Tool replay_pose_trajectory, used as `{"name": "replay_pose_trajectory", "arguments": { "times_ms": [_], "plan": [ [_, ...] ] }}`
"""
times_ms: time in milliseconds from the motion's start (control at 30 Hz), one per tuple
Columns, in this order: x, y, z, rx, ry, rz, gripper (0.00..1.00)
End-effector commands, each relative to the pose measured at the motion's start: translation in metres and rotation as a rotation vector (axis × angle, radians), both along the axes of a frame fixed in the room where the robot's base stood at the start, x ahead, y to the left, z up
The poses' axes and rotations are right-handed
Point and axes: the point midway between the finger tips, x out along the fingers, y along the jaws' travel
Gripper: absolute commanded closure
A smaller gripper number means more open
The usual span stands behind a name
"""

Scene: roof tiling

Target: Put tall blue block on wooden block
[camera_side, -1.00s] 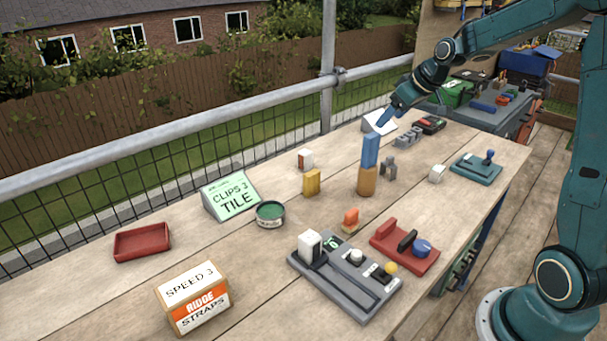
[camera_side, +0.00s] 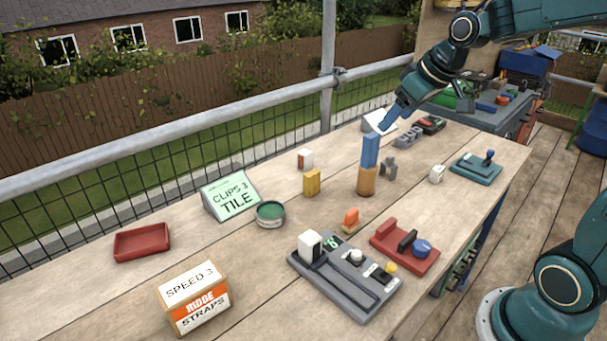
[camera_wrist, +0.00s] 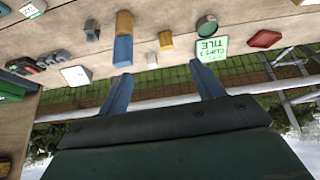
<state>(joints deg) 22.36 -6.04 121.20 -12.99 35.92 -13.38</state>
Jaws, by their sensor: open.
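The tall blue block (camera_side: 370,150) stands upright on top of the wooden block (camera_side: 367,182), which stands on the table. In the wrist view the blue block (camera_wrist: 123,50) meets the end of the wooden block (camera_wrist: 124,23). My gripper (camera_wrist: 161,72) is open, with its two blue-grey fingers apart and nothing between them. One fingertip lies close to the blue block's top end in the wrist view. In the side view my gripper (camera_side: 384,124) is just behind and above the blue block; whether it touches cannot be told.
A yellow block (camera_side: 312,182) and a white-and-red block (camera_side: 305,159) stand left of the stack. A grey clamp-like piece (camera_side: 389,169) stands close on its right. A grey control tray (camera_side: 345,278) and a red tray (camera_side: 405,248) lie nearer the front. Bare tabletop surrounds the stack.

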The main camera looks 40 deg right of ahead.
Motion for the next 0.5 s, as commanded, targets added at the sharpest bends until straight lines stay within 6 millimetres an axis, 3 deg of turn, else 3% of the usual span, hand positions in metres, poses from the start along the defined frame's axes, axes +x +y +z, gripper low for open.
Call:
{"name": "replay_pose_trajectory", "arguments": {
  "times_ms": [200,500],
  "plan": [
    [-0.053,0.044,0.014,-0.005,0.01,0.005,0.33],
    [-0.129,0.083,0.013,0.002,0.02,-0.003,0.33]
  ]
}}
